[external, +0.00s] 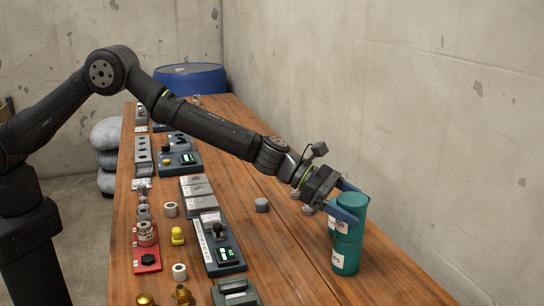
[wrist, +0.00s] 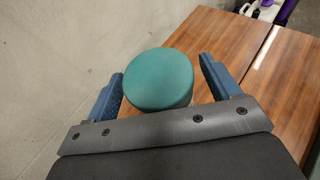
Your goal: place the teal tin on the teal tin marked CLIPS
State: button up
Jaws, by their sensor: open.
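Two teal tins stand one on top of the other near the right side of the bench. The upper teal tin (external: 352,209) sits upright on the lower teal tin (external: 346,257), which has a white label only partly readable. My gripper (external: 348,203) is open, with its blue fingers on either side of the upper tin. In the wrist view the upper tin's round top (wrist: 159,79) lies between the open fingers (wrist: 162,83), with a gap visible at the right finger. The lower tin is mostly hidden there.
The wooden bench (external: 300,237) is clear around the tins. Devices, a yellow fitting (external: 178,236) and brass parts line the left side. A concrete wall (external: 430,130) rises behind the bench's right edge.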

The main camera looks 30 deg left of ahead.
jog(key=shift+r, duration=0.2)
jog(key=v, duration=1.2)
jog(key=shift+f, duration=0.15)
jog(key=x, duration=1.2)
jog(key=shift+d+r, duration=0.1)
jog(key=shift+r, duration=1.15)
